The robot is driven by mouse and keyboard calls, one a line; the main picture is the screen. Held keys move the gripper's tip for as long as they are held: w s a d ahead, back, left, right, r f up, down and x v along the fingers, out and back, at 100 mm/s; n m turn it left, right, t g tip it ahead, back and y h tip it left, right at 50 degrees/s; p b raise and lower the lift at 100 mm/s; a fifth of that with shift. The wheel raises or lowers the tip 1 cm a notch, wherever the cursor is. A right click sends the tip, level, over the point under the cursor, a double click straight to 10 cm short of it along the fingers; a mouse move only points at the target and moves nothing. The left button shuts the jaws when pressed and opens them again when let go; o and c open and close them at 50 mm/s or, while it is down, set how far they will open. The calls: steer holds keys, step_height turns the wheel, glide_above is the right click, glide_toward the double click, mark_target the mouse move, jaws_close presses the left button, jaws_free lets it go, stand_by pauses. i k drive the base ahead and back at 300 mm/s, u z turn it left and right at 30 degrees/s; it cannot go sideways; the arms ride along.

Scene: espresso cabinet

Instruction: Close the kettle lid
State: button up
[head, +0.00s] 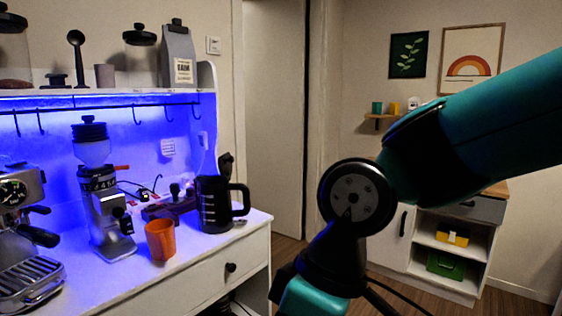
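The black kettle (215,212) stands upright near the right end of the white cabinet top, its handle on the right. A dark piece that looks like its lid (226,164) sticks up above the rim, so the lid appears raised. Inside the kettle is hidden. My teal and black arm fills the right side of the head view and leaves at the bottom edge. My gripper is out of view, so its place relative to the kettle does not show.
An orange cup (161,240) stands left of the kettle, with a coffee grinder (106,210) and an espresso machine (22,235) further left. A dark low tray (168,208) sits behind the cup. A hook rail (100,104) and shelf hang above. Floor shows right of the cabinet.

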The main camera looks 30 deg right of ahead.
mark_target(226, 160)
steer(key=z, duration=0.15)
steer(key=k, duration=0.65)
steer(key=u, duration=0.3)
steer(key=i, duration=1.7)
steer(key=z, duration=0.6)
